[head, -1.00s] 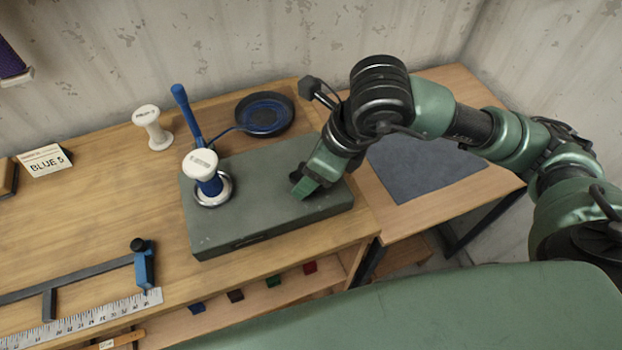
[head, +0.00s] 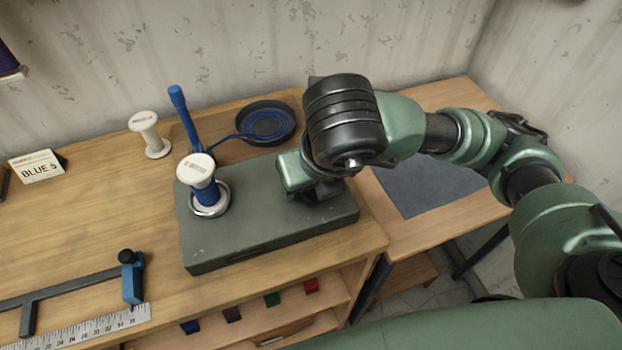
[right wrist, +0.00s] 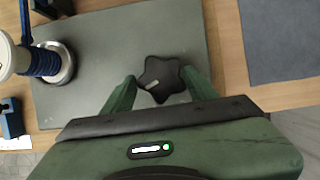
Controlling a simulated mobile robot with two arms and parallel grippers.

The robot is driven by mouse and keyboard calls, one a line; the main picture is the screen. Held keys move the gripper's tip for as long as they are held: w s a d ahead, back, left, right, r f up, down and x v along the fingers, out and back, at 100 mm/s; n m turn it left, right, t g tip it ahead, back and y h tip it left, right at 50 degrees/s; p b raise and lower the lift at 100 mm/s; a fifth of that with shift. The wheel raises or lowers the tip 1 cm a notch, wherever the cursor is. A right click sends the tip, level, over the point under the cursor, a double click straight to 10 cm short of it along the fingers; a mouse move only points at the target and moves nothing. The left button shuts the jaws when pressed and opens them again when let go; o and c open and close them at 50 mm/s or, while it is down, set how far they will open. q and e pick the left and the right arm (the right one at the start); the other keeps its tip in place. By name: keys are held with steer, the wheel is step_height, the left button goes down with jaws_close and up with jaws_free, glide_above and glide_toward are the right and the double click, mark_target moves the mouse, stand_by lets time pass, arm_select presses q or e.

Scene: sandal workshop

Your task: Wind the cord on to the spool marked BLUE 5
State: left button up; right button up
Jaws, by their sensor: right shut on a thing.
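A white spool (head: 195,169) stands upright on a round metal seat (head: 224,207) at the left of a grey-green winder box (head: 250,238). Blue cord (head: 207,193) is wrapped around its core; the spool and cord also show in the right wrist view (right wrist: 45,62). A line of cord runs back to a blue coil in a black dish (head: 292,136). My right gripper (head: 310,188) is at the box's right part. In the right wrist view, its fingers (right wrist: 160,84) are shut on a black star-shaped knob (right wrist: 161,71). My left gripper is out of view.
A blue lever (head: 184,115) stands behind the spool. An empty white spool (head: 152,142) and a card reading BLUE 5 (head: 38,167) are at the back left. A ruler (head: 85,326) and a blue-headed bar tool (head: 131,280) lie front left. A grey mat (head: 430,188) lies right.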

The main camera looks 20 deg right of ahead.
steer(key=shift+m, duration=0.3)
steer(key=o, duration=1.4)
steer(key=shift+r, duration=0.15)
steer(key=shift+p+v, duration=0.55)
steer(key=shift+v, duration=3.25)
